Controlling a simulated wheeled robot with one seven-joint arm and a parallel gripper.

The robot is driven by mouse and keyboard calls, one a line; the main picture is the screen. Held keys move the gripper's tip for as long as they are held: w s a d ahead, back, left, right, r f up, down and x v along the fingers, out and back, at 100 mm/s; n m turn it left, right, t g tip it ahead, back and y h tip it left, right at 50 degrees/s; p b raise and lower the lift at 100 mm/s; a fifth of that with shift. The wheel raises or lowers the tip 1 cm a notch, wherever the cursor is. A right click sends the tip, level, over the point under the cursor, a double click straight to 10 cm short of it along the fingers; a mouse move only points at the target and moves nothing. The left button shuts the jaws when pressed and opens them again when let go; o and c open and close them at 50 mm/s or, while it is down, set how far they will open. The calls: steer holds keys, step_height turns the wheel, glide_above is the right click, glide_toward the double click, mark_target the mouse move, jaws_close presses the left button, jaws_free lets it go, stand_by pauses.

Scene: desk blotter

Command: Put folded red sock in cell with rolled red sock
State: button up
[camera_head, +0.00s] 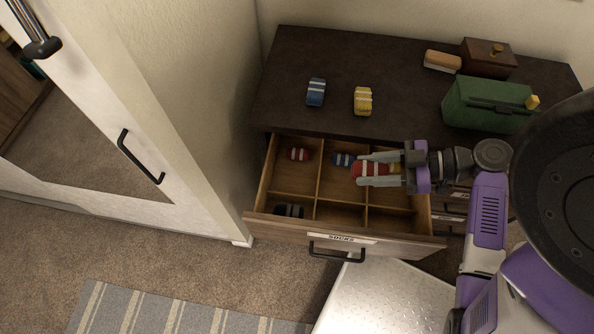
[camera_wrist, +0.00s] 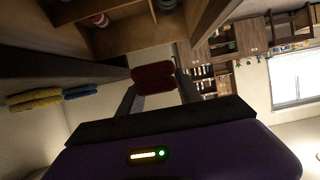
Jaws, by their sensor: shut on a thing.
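The folded red sock (camera_head: 370,170), with pale stripes, is between the fingers of my gripper (camera_head: 359,171). In the wrist view the red sock (camera_wrist: 153,70) sits at the fingertips. My gripper is shut on it and holds it over the open drawer (camera_head: 285,222), around its back middle and right cells; the exact height is hard to tell. The rolled red sock (camera_head: 299,154) lies in the back left cell, left of my gripper. It also shows in the wrist view (camera_wrist: 99,20).
A rolled blue sock (camera_head: 343,160) lies in the back middle cell and a dark sock (camera_head: 290,211) in the front left cell. Folded blue (camera_head: 316,92) and yellow (camera_head: 363,101) socks, a green box (camera_head: 488,106), a brush (camera_head: 442,61) and a wooden box (camera_head: 488,60) stand on the dresser top.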

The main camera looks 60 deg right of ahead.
step_height(320, 180, down, 4)
steer(key=b, duration=0.3)
steer(key=p, duration=0.3)
glide_above(293, 183)
step_height(293, 183, down, 11)
steer(key=shift+s+b, duration=0.15)
steer(key=shift+b, duration=0.4)
steer(key=shift+w+f, duration=0.2)
steer(key=shift+f, duration=0.1)
steer(key=shift+f, duration=0.35)
steer(key=shift+f+b, duration=0.3)
steer(key=shift+b, duration=0.4)
